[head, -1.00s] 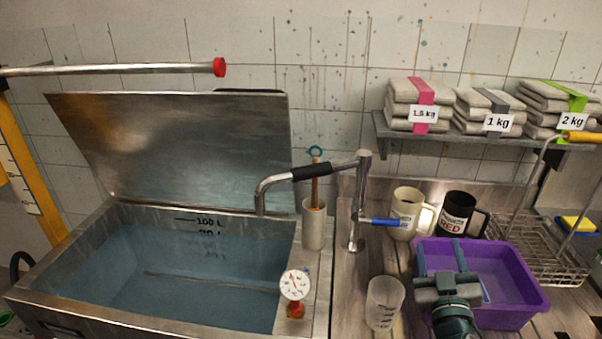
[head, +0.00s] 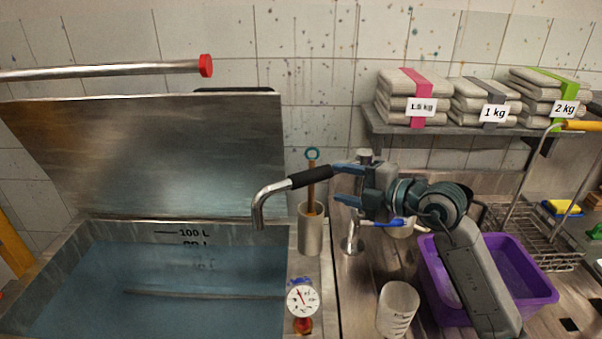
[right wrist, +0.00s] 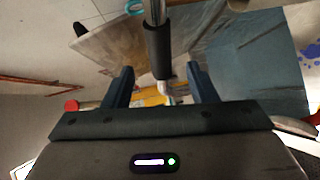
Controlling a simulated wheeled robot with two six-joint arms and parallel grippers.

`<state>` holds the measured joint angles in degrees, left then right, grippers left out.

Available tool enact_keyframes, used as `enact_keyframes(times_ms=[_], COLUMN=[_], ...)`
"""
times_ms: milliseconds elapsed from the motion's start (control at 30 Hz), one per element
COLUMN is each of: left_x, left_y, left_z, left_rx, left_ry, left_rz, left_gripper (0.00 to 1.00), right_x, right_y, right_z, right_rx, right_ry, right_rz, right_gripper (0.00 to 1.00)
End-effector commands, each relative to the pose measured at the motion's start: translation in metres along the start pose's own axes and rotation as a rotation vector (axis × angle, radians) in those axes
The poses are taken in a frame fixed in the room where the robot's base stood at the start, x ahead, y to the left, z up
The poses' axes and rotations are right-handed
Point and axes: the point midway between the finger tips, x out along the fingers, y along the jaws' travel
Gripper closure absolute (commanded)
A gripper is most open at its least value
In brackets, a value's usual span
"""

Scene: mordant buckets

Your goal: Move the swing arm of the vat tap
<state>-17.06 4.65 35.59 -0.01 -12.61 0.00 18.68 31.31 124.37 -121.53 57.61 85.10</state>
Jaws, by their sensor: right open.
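The vat tap's swing arm (head: 264,200) is a metal tube with a black sleeve (head: 310,177). Its bent spout hangs over the right edge of the vat (head: 303,262). The tap's upright post (head: 351,242) is partly hidden by my right gripper (head: 336,184), and a blue lever (head: 386,222) shows beside it. My right gripper is open, with its fingers pointing left at the sleeve's right end. In the right wrist view the sleeve (right wrist: 158,50) lies in line with the gap between the fingers (right wrist: 160,74). I cannot tell whether they touch it. My left gripper is out of view.
A dial thermometer (head: 302,300) and a metal holder (head: 310,235) with a wooden-handled tool stand by the vat's right rim. A clear beaker (head: 397,308) and a purple basin (head: 535,275) lie near my right arm. The raised lid (head: 150,150) stands behind the vat.

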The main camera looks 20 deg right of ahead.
Motion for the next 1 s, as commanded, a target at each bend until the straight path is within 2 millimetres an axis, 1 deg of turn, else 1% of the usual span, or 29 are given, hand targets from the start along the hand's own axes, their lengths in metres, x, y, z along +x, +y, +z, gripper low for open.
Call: enact_keyframes(times_ms=[267, 700, 800, 1000], left_x=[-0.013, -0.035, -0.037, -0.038], left_y=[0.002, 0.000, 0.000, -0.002], left_z=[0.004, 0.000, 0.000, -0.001], left_rx=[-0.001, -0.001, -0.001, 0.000], left_ry=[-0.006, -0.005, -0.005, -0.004], left_rz=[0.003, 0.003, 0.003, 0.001], left_gripper=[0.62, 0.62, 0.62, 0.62], right_x=[0.026, 0.087, 0.097, 0.105], right_y=[0.003, 0.003, 0.002, 0.000], right_z=[-0.002, -0.002, -0.002, -0.002], right_rx=[0.005, 0.004, 0.003, 0.000], right_ry=[0.005, 0.004, 0.004, 0.003], right_rz=[0.004, 0.004, 0.003, 0.002], right_gripper=[0.48, 0.48, 0.48, 0.48])
